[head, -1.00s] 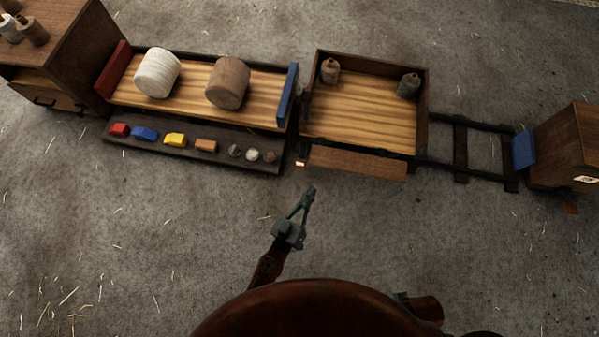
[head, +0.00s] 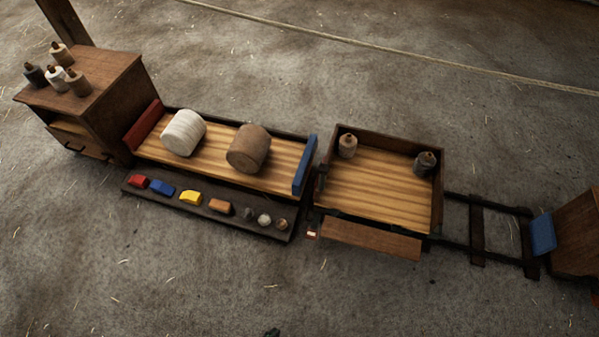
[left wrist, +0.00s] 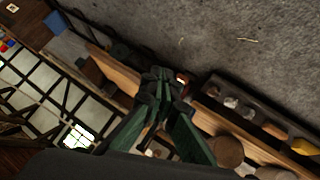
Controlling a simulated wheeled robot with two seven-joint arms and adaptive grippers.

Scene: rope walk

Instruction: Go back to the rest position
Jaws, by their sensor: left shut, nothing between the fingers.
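My left gripper shows only as a small dark tip (head: 271,332) at the bottom edge of the head view, over bare floor in front of the trays. In the left wrist view its green fingers (left wrist: 160,88) meet at the tips, shut and empty. The wooden tray and the shelf of small blocks show behind them there. My right gripper is in neither view.
A tray (head: 225,188) holds a white roll (head: 184,132) and a brown roll (head: 248,149). A front shelf (head: 130,188) holds small blocks. A second tray (head: 380,205) holds two bottles. A cabinet (head: 118,85) with bottles stands left. The front floor is clear.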

